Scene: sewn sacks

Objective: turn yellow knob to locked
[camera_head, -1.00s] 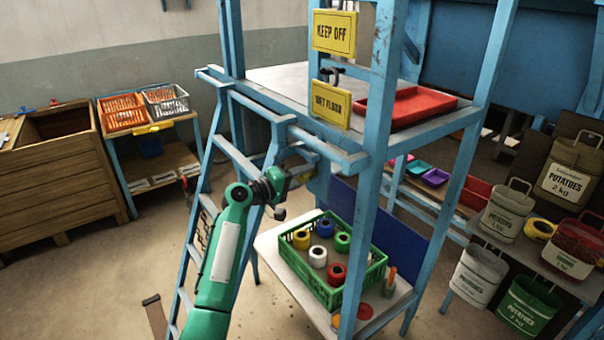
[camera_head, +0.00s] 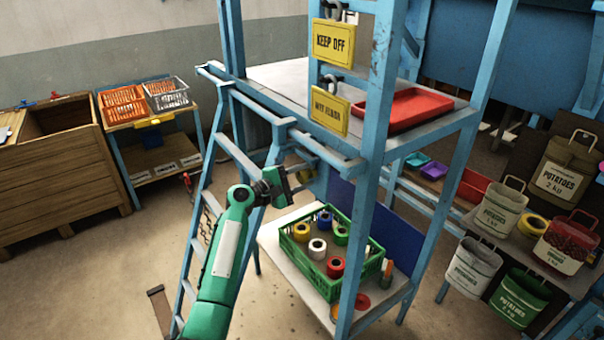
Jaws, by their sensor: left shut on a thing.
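My left gripper (camera_head: 289,184) reaches from the lower left to the blue frame (camera_head: 329,158), just below its upper shelf. It is shut on the yellow knob (camera_head: 306,176), of which only a small, dull yellowish part shows beside the fingers. The dark gripper body hides most of the knob, so its pointer and any locked mark cannot be made out. My right gripper is out of view.
A blue ladder (camera_head: 232,151) leans on the frame close to my left arm. Yellow signs (camera_head: 333,42) hang above the gripper. A green crate (camera_head: 322,277) with coloured rolls stands below it. A red tray (camera_head: 405,108) lies on the upper shelf.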

